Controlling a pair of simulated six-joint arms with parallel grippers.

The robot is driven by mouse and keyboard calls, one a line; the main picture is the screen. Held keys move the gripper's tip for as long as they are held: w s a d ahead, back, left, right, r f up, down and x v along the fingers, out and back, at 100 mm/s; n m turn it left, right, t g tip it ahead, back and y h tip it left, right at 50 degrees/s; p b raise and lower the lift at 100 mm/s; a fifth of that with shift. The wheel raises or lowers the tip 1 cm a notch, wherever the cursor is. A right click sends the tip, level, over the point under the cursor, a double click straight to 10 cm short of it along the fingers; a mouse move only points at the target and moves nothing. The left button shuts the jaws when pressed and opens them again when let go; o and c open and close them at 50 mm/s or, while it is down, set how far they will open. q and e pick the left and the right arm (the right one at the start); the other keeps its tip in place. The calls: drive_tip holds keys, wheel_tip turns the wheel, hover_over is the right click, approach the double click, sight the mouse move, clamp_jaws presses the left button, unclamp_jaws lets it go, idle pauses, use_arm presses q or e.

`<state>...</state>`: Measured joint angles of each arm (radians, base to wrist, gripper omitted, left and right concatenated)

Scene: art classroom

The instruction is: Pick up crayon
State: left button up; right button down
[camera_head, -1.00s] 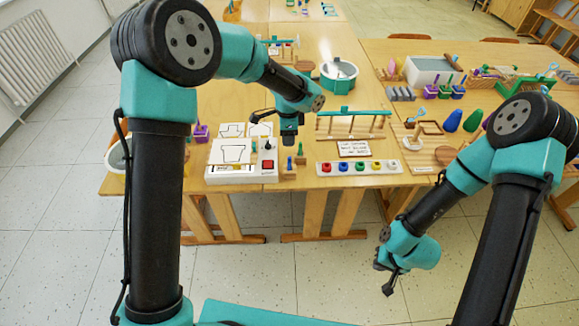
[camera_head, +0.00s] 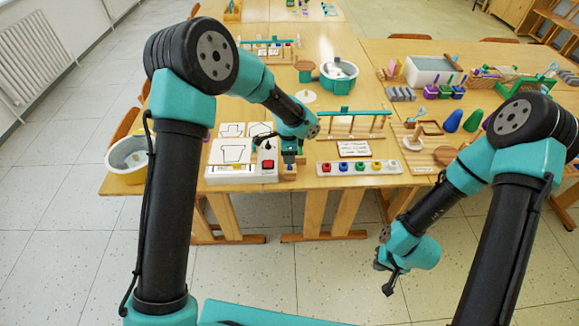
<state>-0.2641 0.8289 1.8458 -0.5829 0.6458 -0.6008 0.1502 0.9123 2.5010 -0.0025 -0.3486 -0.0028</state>
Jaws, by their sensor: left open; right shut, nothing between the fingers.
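Two small wooden blocks (camera_head: 289,173) stand at the front edge of the table, just right of the white box with the red button. They hold small upright pieces, blue and green, which look like the crayons; at this size I cannot be sure. My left gripper (camera_head: 289,158) is open and points down right over these blocks, very close to the upright pieces and partly hiding them. I cannot tell whether it touches one. My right gripper (camera_head: 387,281) is shut and empty, low in front of the table, far from the blocks.
The white box (camera_head: 229,173) with a red button (camera_head: 268,164) is close on the left. A strip of coloured knobs (camera_head: 359,168) and a card (camera_head: 354,149) lie to the right. A wooden rack (camera_head: 352,124) stands behind.

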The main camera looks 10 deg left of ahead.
sight(290, 166)
use_arm(q)
drive_tip(key=shift+s+d+f, duration=0.15)
drive_tip(key=shift+f, duration=2.15)
drive_tip(key=shift+c, duration=0.3)
clamp_jaws()
